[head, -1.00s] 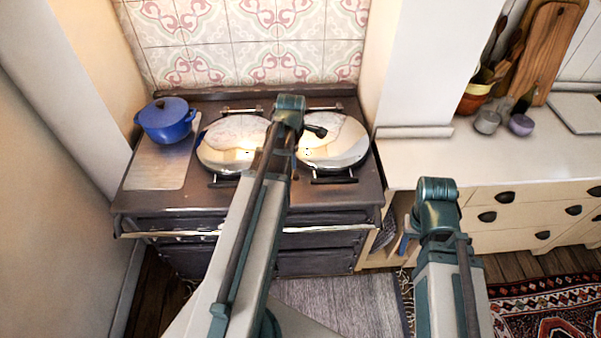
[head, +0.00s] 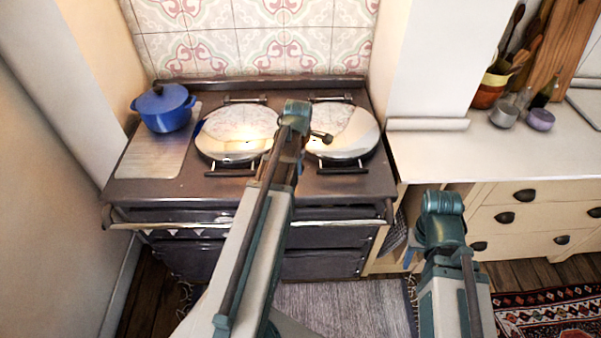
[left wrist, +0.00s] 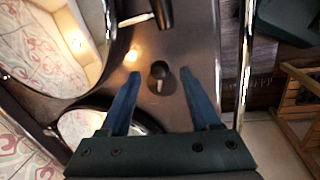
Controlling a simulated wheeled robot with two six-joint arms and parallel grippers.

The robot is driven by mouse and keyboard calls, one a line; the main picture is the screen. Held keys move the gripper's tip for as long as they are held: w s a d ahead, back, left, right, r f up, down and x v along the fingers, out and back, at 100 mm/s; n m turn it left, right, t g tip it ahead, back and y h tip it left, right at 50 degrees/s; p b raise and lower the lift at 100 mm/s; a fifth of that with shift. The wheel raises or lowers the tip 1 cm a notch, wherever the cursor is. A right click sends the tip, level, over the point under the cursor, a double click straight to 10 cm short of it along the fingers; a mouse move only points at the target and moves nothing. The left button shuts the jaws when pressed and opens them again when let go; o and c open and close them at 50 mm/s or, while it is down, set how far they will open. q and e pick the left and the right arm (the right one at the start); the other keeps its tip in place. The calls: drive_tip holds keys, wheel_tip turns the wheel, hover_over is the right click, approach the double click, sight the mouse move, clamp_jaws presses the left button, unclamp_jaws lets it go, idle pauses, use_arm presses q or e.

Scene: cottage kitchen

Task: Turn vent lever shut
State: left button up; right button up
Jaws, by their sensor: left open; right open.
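A small dark knob with a pale stalk (left wrist: 160,70), which looks like the vent lever, stands on the brown stove top in the left wrist view. It shows between the two blue fingers of my left gripper (left wrist: 160,76). The fingers are open, with a visible gap on both sides of the knob. I cannot judge how far the fingertips are above it. In the head view my left arm hides this gripper and the lever. My right gripper (head: 409,253) shows only as a small blue part beside my right arm, away from the stove.
The stove (head: 160,195) has two round shiny lids, left (head: 236,135) and right (head: 345,130), and a front rail (head: 175,223). A blue pot (head: 165,110) stands at its back left. A counter (head: 500,160) with drawers is at the right. A grey rug (head: 345,305) lies in front.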

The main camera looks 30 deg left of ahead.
use_arm(q)
drive_tip(key=shift+w+a+f+b, duration=0.15)
drive_tip(key=shift+f+b, duration=0.2)
drive_tip(key=shift+f, duration=0.3)
drive_tip(key=shift+w+d+f+b, duration=0.1)
drive_tip(key=shift+f+b, duration=0.25)
drive_tip(key=shift+f, duration=0.25)
drive_tip(key=shift+r, duration=0.1)
clamp_jaws()
